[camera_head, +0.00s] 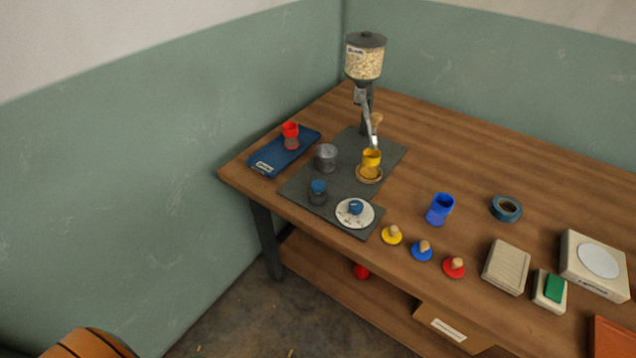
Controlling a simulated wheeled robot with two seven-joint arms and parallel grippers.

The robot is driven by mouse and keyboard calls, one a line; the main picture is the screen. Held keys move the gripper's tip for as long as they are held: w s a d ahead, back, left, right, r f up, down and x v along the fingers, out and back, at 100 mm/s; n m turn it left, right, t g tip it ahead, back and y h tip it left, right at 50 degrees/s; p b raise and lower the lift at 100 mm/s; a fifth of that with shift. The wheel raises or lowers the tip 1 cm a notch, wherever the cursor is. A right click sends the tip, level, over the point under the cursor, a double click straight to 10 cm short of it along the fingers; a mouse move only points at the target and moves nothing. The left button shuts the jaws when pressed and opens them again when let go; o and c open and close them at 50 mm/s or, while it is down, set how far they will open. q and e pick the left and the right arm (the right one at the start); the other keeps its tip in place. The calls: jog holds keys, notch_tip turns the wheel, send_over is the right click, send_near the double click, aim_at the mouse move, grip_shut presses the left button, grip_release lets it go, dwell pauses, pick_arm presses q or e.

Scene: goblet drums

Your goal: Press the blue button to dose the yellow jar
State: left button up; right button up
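The yellow jar (371,164) stands upright on a round wooden coaster (369,180), below the spout of a dispenser (366,62) with a clear hopper of pale grains. A blue knob or button (355,207) sits at the middle of a white round plate (346,217) on the dark grey mat (299,188). Another small blue-topped piece (318,186) stands behind it to the left. I cannot tell for sure which is the button. Neither of my grippers is in view. The jar's contents are hidden.
A red-topped jar (291,130) stands on a blue tray (269,159); a grey cup (326,157) is near. Yellow (390,239), blue (417,255) and red (451,271) knobbed lids lie in front. A blue jar (440,208), tape roll (506,208) and scale-like box (575,271) stand right.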

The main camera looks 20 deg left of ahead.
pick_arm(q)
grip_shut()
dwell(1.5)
